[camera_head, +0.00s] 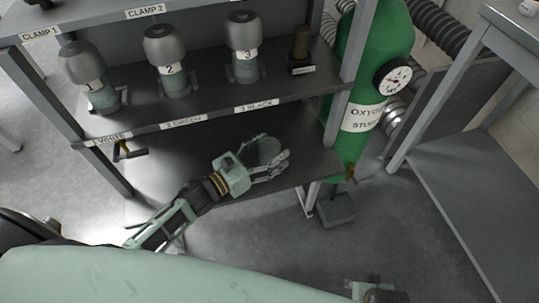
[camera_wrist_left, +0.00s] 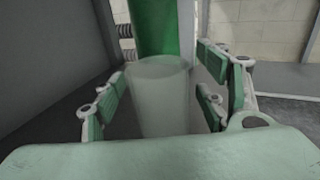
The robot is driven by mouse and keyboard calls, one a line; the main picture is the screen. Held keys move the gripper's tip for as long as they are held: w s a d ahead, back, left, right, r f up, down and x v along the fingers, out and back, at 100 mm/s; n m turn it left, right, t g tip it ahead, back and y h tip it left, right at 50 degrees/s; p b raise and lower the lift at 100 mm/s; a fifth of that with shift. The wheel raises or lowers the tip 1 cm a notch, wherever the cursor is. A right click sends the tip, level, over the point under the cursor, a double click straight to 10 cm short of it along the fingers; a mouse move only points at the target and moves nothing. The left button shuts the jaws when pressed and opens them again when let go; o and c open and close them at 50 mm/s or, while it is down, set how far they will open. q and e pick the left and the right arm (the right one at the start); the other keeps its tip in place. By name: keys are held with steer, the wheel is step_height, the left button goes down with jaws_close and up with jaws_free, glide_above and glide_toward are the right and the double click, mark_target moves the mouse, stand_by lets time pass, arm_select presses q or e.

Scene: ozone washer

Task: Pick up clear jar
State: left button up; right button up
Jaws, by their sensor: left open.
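A clear jar (camera_head: 265,150) stands on the lower shelf of the rack, near its front right part. It is see-through and partly hidden by my left gripper in the head view. My left gripper (camera_head: 275,165) is open at the jar, reaching in from the front left. In the left wrist view the jar (camera_wrist_left: 158,100) stands upright between the spread fingers of the left gripper (camera_wrist_left: 160,105). Gaps show between the jar and the fingers on both sides, so I see no grip on it.
The upper shelf (camera_head: 212,108) holds several numbered grey-topped jars (camera_head: 168,60) above the left gripper. A rack post (camera_head: 350,60) and a green oxygen tank (camera_head: 376,50) stand to the right. A small dark clamp (camera_head: 128,152) is at the lower shelf's left.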

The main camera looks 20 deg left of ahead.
arm_select(q)
steer(key=c, duration=1.3)
steer(key=shift+c, duration=0.4)
steer(key=shift+r, duration=0.1)
